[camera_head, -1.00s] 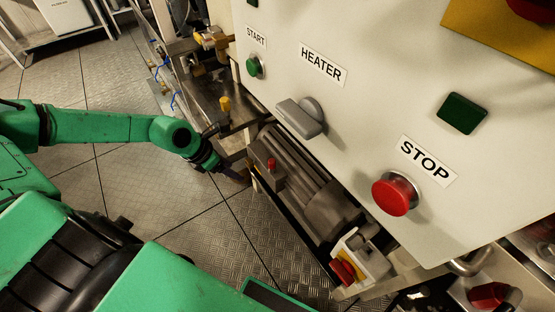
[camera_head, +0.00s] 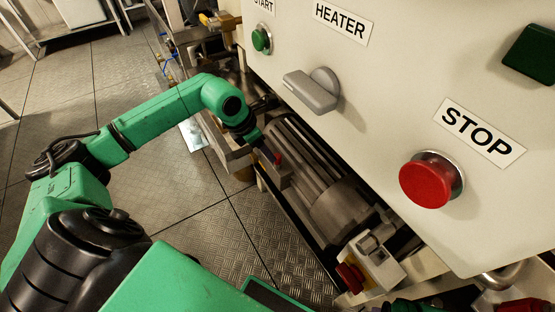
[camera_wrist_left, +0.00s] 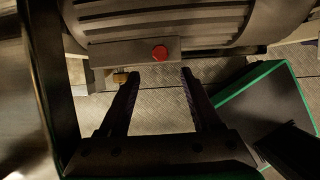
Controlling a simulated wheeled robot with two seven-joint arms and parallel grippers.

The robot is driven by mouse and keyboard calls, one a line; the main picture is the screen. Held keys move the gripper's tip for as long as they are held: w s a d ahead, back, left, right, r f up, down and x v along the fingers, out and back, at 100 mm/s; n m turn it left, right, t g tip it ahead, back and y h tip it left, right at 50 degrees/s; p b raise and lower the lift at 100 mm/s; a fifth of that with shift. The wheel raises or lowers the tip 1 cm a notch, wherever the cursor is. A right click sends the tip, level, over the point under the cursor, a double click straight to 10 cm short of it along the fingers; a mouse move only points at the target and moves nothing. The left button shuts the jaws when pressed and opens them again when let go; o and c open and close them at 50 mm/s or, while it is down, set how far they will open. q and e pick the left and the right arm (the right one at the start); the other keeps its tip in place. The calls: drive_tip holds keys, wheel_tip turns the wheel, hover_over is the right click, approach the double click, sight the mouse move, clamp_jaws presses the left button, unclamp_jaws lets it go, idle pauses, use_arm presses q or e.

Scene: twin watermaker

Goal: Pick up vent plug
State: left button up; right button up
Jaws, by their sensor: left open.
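A small red plug (camera_head: 278,158), which looks like the vent plug, stands on a grey box on the side of a ribbed motor below the control panel. In the left wrist view the red plug (camera_wrist_left: 160,53) shows as a round red cap just beyond the fingertips, roughly centred between them. My left gripper (camera_wrist_left: 161,76) is open with nothing between its fingers. In the head view my left gripper (camera_head: 262,146) is beside the plug, its fingers mostly hidden by the wrist and dark parts. My right gripper does not show.
The white panel with a grey HEATER knob (camera_head: 313,92) and red STOP button (camera_head: 431,180) overhangs the motor (camera_head: 335,205) on the right. A yellow-and-white switch box (camera_head: 368,264) sits at the motor's near end. Open metal floor (camera_head: 180,195) lies left.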

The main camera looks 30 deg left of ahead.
sight(277, 156)
use_arm(q)
drive_tip(key=w+f, duration=0.1)
drive_tip(key=w+d+f, duration=0.1)
drive_tip(key=f, duration=0.1)
drive_tip(key=w+d+f+b, duration=0.1)
drive_tip(key=shift+f, duration=0.35)
clamp_jaws()
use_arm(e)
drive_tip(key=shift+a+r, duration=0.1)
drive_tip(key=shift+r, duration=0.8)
use_arm(q)
drive_tip(key=shift+r, duration=0.15)
